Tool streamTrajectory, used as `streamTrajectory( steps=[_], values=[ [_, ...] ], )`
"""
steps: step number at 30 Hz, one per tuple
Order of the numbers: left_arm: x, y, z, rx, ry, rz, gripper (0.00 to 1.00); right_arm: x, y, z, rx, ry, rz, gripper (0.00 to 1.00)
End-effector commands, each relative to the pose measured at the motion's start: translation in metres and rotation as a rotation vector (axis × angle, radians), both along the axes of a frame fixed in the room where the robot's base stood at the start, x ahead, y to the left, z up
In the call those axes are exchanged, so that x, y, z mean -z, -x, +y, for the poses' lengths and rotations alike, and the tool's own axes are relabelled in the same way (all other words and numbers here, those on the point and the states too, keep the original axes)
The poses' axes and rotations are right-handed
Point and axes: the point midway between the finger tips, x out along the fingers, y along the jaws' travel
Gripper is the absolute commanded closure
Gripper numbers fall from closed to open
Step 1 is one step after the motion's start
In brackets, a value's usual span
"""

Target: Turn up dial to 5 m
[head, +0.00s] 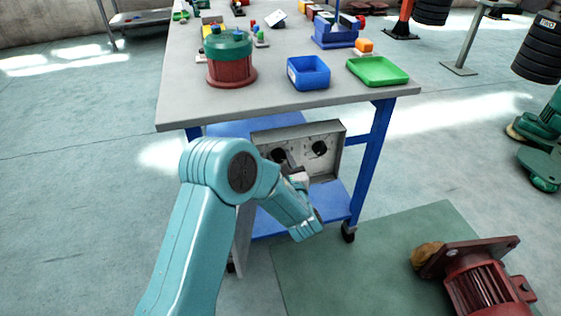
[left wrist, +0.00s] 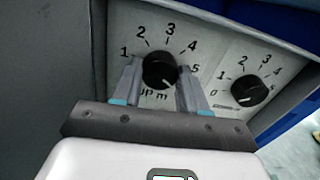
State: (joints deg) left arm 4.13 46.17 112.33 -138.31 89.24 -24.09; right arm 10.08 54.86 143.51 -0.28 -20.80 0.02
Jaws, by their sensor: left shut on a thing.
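A grey control panel (head: 330,133) with a white face carries two round black dials. In the left wrist view, the left dial, marked "up m" (left wrist: 159,70), has a scale on which 1 to 5 show. My left gripper (left wrist: 158,78) has one finger on each side of this dial and is shut on it. The dial's pointer is too unclear to read. In the head view, my left arm partly hides this dial (head: 280,156) and the fingers. The second dial (left wrist: 246,90) stands free on the right, with its own scale; it also shows in the head view (head: 319,148). My right gripper is out of view.
The panel sits under a grey-topped workbench (head: 190,105) with blue legs. A green and red drum (head: 230,62), a blue bin (head: 309,73) and a green tray (head: 377,71) stand on top. A red motor (head: 485,285) lies at the lower right.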

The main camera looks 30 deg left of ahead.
Motion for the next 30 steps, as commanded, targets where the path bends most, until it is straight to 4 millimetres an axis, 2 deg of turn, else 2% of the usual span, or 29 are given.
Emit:
streamTrajectory(
  steps=[8, 21, 30],
  values=[
    [0.005, 0.0, 0.0, -0.001, 0.052, -0.059, 0.88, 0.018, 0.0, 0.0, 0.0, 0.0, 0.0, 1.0],
    [0.008, 0.0, 0.0, 0.0, 0.269, -0.315, 0.88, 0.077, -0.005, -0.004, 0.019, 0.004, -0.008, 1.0],
    [0.006, 0.0, 0.0, -0.001, 0.391, -0.455, 0.88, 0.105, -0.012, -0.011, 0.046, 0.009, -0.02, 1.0]
  ],
)
